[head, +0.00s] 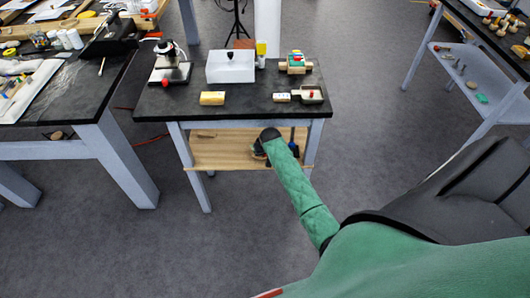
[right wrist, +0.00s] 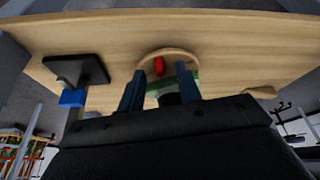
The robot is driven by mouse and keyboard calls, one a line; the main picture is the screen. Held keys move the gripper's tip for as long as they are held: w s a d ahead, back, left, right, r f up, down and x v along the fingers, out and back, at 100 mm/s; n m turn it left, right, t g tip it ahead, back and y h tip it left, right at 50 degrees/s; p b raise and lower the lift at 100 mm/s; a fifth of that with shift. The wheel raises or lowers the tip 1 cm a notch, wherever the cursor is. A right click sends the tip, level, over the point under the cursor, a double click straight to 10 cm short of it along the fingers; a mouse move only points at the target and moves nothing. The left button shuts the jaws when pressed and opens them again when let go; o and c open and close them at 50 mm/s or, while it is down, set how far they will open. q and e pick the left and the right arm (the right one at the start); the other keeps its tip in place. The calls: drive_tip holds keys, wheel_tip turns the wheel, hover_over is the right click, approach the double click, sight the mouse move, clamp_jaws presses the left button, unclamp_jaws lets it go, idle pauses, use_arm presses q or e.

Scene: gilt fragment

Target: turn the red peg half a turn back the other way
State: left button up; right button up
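The red peg (right wrist: 159,65) shows in the right wrist view, in front of a round wooden piece (right wrist: 168,53) on the wooden board (right wrist: 220,40). My right gripper (right wrist: 161,74) has its two dark fingers apart, one on each side of the peg in the picture. Gaps show between peg and fingers; I cannot tell how deep the peg sits between them. In the head view my green right arm reaches down to the low wooden shelf (head: 225,150) under the dark table, and its end hides the peg. My left gripper is in neither view.
A black plate with a blue part (right wrist: 72,98) is left of the fingers, and a small wooden piece (right wrist: 262,92) is right. Above the shelf, the dark tabletop (head: 240,108) holds a white box (head: 230,68) and several small blocks. Table legs flank the shelf.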

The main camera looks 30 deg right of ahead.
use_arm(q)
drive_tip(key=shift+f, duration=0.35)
use_arm(e)
drive_tip(key=shift+w+f, duration=0.2)
drive_tip(key=shift+f, duration=0.25)
drive_tip(key=c, duration=0.6)
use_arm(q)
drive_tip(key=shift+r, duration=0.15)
use_arm(e)
clamp_jaws()
